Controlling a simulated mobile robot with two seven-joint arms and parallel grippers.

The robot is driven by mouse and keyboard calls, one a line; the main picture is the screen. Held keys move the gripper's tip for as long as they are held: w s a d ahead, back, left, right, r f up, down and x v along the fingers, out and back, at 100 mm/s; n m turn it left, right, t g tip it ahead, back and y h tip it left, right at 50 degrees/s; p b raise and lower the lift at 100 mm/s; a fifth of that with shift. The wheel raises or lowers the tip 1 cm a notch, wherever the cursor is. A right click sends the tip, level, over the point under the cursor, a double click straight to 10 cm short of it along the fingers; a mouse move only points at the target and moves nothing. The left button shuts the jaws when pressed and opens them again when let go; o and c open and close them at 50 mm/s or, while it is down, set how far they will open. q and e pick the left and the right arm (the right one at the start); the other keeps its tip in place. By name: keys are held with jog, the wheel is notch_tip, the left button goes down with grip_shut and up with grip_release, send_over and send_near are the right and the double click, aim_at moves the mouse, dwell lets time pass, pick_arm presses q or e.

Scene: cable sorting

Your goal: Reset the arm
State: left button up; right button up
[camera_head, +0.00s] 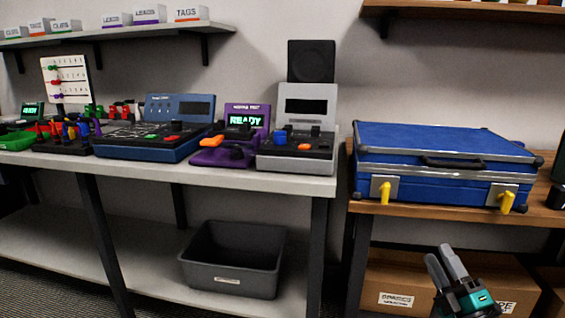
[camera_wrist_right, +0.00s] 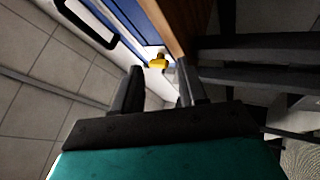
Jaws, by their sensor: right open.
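My right gripper (camera_head: 446,266) is at the lower right of the head view, in front of the wooden bench and below its top edge. Its two grey fingers point up and stand apart with nothing between them. In the right wrist view the open fingers (camera_wrist_right: 160,90) point toward the blue case (camera_wrist_right: 124,18) and a yellow latch (camera_wrist_right: 158,60), apart from both. The blue case (camera_head: 440,145) lies closed on the bench, with a dark handle and two yellow latches (camera_head: 385,192) hanging on its front. My left gripper is not in view.
The wooden bench (camera_head: 365,207) holds the case, with cardboard boxes (camera_head: 400,280) below it. At left a grey bench (camera_head: 230,178) carries several testers, including a purple one (camera_head: 238,125) reading READY. A dark bin (camera_head: 235,260) sits on its lower shelf. Labelled boxes (camera_head: 150,14) line a wall shelf.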

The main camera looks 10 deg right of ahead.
jog(key=s+a+f+m+g+h, duration=0.1)
jog(key=s+a+f+m+g, duration=0.35)
jog(key=a+f, duration=0.2)
jog(key=s+a+f+m+g, duration=0.3)
jog(key=a+f+m, duration=0.2)
jog(key=a, duration=0.3)
jog(key=s+a+f+m+g+y, duration=0.1)
jog(key=s+a+f+m+g, duration=0.2)
jog(key=s+a+m+g, duration=0.5)
pick_arm(q)
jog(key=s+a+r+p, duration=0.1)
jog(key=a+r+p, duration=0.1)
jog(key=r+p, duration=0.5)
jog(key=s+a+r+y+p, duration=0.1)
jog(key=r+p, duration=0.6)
jog(key=p, duration=0.7)
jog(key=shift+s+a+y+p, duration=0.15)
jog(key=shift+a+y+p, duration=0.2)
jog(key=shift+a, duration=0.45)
pick_arm(e)
jog(key=s+r+t, duration=0.1)
jog(key=s+r, duration=0.2)
jog(key=r, duration=0.4)
jog(key=s+d+r+n+t+h, duration=0.1)
jog(key=s+r, duration=0.2)
jog(key=r, duration=0.4)
jog(key=shift+d+r, duration=0.25)
jog(key=shift+d, duration=0.05)
jog(key=shift+s+f+n+t, duration=0.1)
jog(key=shift+n+t, duration=0.15)
